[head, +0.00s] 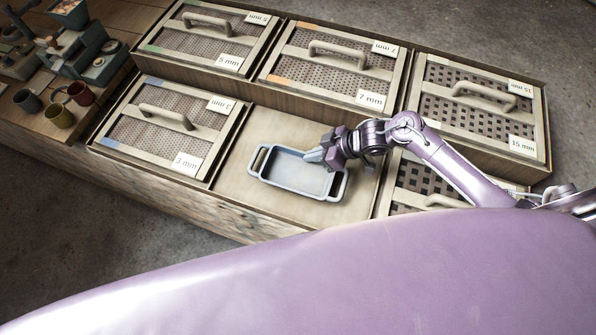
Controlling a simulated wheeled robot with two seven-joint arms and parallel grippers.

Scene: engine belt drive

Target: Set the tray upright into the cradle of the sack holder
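A light blue-grey tray (295,184) with a handle loop at each end lies flat, open side up, on the bare tan panel between the screens. My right gripper (314,156) is at the tray's far rim, right of its middle, with its fingertips at or over the edge. Whether the fingers are closed on the rim is too small to tell. My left gripper is not in view. I cannot make out a sack holder or its cradle for certain.
Handled mesh screens surround the panel, including the 3 mm (168,128), 7 mm (330,70) and 15 mm (478,105) ones. Several cups, one of them yellow (59,114), and a grey-green device (88,55) stand at the upper left. The bare panel (240,190) has room left of the tray.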

